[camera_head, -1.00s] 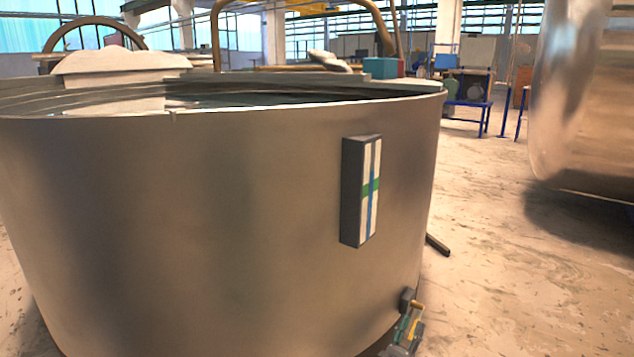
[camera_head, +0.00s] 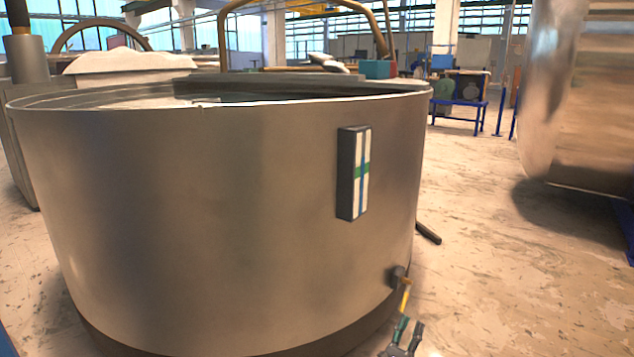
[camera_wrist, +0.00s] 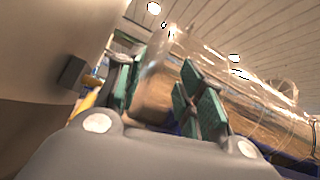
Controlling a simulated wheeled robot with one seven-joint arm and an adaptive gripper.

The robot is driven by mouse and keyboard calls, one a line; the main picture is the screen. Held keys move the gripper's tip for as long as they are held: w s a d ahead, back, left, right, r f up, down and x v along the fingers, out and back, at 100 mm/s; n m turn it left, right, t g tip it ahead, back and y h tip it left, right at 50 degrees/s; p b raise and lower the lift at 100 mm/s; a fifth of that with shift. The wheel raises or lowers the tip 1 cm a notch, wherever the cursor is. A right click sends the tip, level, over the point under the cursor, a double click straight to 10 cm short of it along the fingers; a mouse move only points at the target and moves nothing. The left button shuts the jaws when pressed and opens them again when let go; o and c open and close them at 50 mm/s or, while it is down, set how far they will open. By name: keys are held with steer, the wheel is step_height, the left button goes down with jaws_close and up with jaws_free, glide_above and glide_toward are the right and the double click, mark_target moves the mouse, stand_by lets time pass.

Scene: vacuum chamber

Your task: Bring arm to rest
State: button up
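My gripper (camera_head: 410,329) shows at the bottom edge of the head view, just below a yellow valve handle (camera_head: 405,296) on the tank. A gap shows between the fingertips and the handle in the picture. In the wrist view my gripper's green-padded fingers (camera_wrist: 157,92) stand apart with nothing between them. Most of my arm is out of view.
The large round metal tank (camera_head: 200,210) fills the left and middle, with a striped box (camera_head: 354,172) on its wall. Another big metal vessel (camera_head: 575,100) stands at the right. The floor (camera_head: 500,270) between them is mostly clear.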

steer(key=s+a+f+n+y, duration=0.1)
steer(key=a+f+n+y, duration=0.2)
steer(key=a+n+y, duration=0.5)
steer(key=s+a+f+n+y, duration=0.1)
steer(key=a+f+n+y, duration=0.1)
steer(key=a+n+y, duration=0.6)
steer(key=s+a+f+n+g+y, duration=0.3)
steer(key=s+a+f+n+g, duration=0.25)
steer(key=s+a, duration=0.45)
steer(key=s+d+f+n+g, duration=0.1)
steer(key=s+f+n+g, duration=0.25)
steer(key=s, duration=0.45)
steer(key=s+d+f+n+g+y, duration=0.1)
steer(key=s+f+n+g, duration=0.15)
steer(key=s+n, duration=0.45)
steer(key=s+d+f+n+g, duration=0.15)
steer(key=s+g, duration=0.25)
steer(key=s, duration=0.6)
steer(key=s+d+r+n+g+h, duration=0.2)
steer(key=s+d+r+n+g, duration=0.15)
steer(key=s+d, duration=0.6)
steer(key=s+d+r+n+g+h, duration=0.2)
steer(key=s+d+r+n+g, duration=0.3)
steer(key=s, duration=0.8)
step_height(320, 180, up, 36)
steer(key=m+t+p, duration=0.1)
steer(key=t+p, duration=0.1)
steer(key=p, duration=3.6)
steer(key=shift+w+d, duration=0.25)
